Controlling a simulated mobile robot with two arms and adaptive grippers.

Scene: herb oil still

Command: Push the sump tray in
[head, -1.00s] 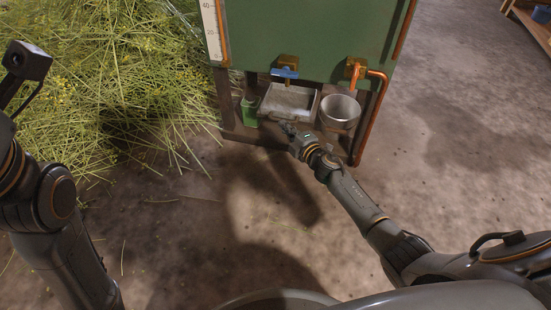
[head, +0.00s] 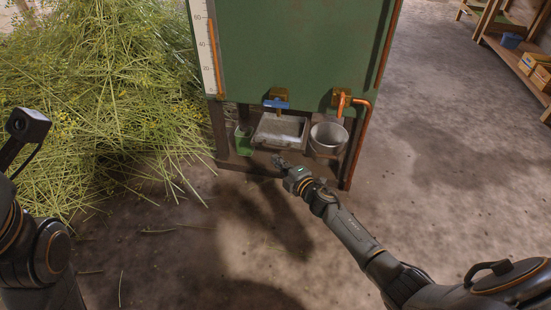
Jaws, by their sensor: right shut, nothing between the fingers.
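The sump tray (head: 279,130) is a shallow grey metal tray. It sits on the low shelf under the green tank, below the blue-handled tap. My right gripper (head: 278,161) is shut and empty, just in front of the tray's near edge and a little below it in the picture. A narrow gap seems to show between fingertips and tray; I cannot tell for certain whether they touch. My left arm comes in at the left edge, but its gripper is not in view.
A green cup (head: 244,140) stands left of the tray, and a grey metal pot (head: 328,138) stands close on its right. The blue tap (head: 276,103) and a copper pipe (head: 362,140) hang near. Cut herbs (head: 100,110) pile at left.

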